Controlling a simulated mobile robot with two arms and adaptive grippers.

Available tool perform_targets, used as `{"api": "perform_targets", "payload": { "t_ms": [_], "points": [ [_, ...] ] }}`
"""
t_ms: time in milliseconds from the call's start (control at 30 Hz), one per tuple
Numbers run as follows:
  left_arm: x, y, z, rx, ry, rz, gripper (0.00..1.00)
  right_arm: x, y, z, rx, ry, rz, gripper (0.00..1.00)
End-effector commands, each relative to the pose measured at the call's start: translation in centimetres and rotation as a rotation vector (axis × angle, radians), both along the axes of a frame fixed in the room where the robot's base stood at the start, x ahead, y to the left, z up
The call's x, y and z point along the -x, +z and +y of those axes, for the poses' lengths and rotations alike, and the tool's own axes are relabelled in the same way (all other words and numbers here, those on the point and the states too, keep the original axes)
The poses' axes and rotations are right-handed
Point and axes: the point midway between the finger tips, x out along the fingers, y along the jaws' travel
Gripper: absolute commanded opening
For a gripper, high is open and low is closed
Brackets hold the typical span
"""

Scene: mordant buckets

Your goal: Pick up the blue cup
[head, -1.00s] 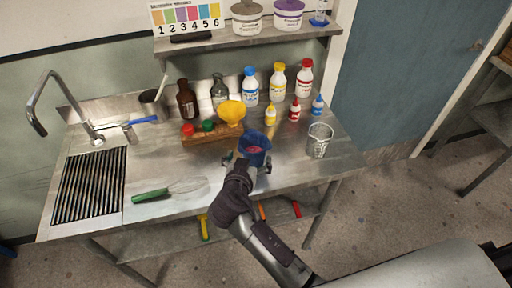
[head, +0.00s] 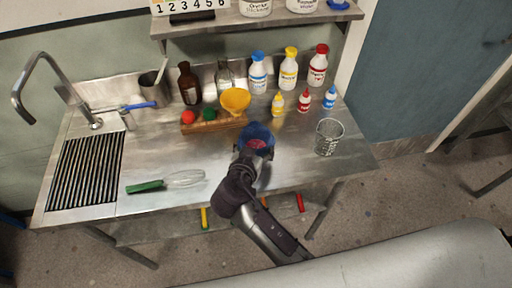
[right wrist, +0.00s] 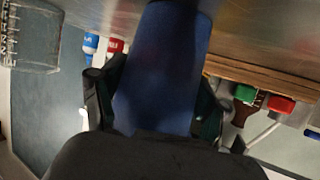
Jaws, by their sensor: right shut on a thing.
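Whether the cup is clear of the worktop I cannot tell. My left gripper is not in view.
A clear beaker (head: 328,137) stands to the right of the cup. A wooden rack (head: 213,123) with a yellow funnel (head: 235,101) is behind left. Several bottles stand at the back. A green-handled whisk (head: 165,183) lies front left, near the sink tap (head: 40,85).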

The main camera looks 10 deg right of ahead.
Motion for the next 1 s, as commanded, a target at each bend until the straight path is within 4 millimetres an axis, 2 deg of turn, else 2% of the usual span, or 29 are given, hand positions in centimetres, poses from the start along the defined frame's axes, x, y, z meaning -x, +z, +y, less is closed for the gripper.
{"api": "perform_targets", "payload": {
  "t_ms": [33,100,200,300,667,967,1000],
  "points": [
    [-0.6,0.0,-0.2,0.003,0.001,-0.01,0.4,0.0,-0.1,0.0,0.001,-0.001,0.001,0.38],
    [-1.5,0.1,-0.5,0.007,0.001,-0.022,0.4,0.0,0.0,0.0,0.0,0.0,0.0,0.32],
    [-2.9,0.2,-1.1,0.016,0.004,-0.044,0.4,0.0,0.0,0.0,0.0,0.0,0.0,0.32],
    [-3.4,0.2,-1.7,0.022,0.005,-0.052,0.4,0.0,0.0,0.0,0.0,0.0,0.0,0.32],
    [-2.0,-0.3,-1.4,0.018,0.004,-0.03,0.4,0.0,1.1,0.0,-0.002,-0.001,-0.001,0.32],
    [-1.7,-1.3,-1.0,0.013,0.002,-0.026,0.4,0.0,4.0,0.0,-0.004,-0.002,-0.004,0.32],
    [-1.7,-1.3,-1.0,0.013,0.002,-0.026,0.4,0.3,4.3,-0.4,-0.002,-0.003,-0.002,0.32]
  ]
}}
